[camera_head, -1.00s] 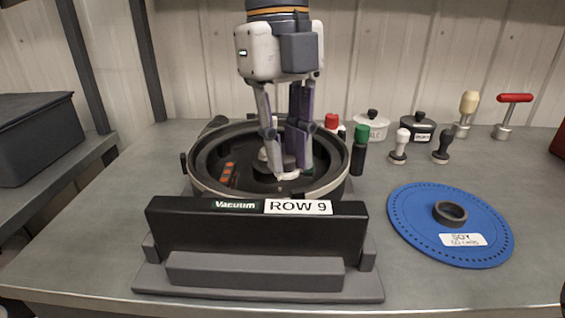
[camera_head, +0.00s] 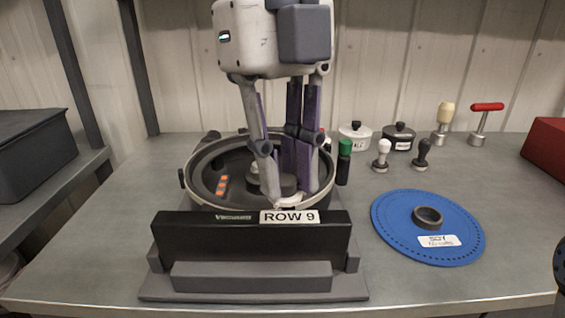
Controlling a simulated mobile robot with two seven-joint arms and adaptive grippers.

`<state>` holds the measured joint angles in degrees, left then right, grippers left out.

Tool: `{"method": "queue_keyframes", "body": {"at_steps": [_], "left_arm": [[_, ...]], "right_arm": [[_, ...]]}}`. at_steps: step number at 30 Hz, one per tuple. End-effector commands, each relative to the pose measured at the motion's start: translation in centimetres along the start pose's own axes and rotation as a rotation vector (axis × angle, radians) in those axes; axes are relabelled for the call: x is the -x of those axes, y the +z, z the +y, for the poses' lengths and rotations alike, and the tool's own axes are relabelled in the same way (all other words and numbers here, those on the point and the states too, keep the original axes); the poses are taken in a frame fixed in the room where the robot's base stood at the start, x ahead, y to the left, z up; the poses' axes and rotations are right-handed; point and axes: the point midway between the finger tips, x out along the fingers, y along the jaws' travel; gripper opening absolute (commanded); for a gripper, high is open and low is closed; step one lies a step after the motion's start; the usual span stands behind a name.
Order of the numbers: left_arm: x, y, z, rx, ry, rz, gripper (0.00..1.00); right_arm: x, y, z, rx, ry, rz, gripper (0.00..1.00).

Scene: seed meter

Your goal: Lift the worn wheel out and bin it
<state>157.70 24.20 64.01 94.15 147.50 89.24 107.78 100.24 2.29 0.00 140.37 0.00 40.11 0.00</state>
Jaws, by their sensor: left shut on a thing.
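The black round meter housing (camera_head: 189,186) stands on the bench behind a black panel labelled "ROW 9" (camera_head: 235,238). My left gripper (camera_head: 286,197) reaches down from above at the front right of the housing's opening. Its fingers are shut on a dark hub-like piece, which I take for the worn wheel (camera_head: 286,184). The fingers hide much of it, and I cannot tell how far it stands clear of the housing floor. Orange marks (camera_head: 222,186) show inside the housing at left.
A blue perforated disc (camera_head: 391,222) with a dark central ring and a "SOY" label lies flat at right. A green-capped bottle (camera_head: 344,165), lidded pots (camera_head: 398,138) and several handled tools stand behind. A dark bin (camera_head: 35,145) is at far left.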

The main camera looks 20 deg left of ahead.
Motion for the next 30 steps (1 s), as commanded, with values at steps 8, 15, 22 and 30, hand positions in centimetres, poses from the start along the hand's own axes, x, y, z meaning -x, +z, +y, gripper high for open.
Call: {"method": "queue_keyframes", "body": {"at_steps": [8, 15, 22, 30], "left_arm": [[2.3, -0.6, 0.3, -0.002, -0.013, -0.01, 0.0], [3.4, -0.5, 0.1, 0.0, -0.006, -0.004, 0.0], [4.9, -0.8, 0.2, 0.0, -0.007, -0.004, 0.0], [6.3, -0.9, 0.3, 0.0, -0.006, -0.004, 0.0]], "right_arm": [[1.9, -1.5, -0.1, 0.0, -0.003, 0.067, 0.6], [1.6, -1.2, -0.1, 0.0, -0.002, 0.055, 0.6], [1.6, -1.2, -0.1, 0.0, -0.002, 0.054, 0.6], [1.6, -1.2, -0.1, 0.0, -0.002, 0.054, 0.6]]}}
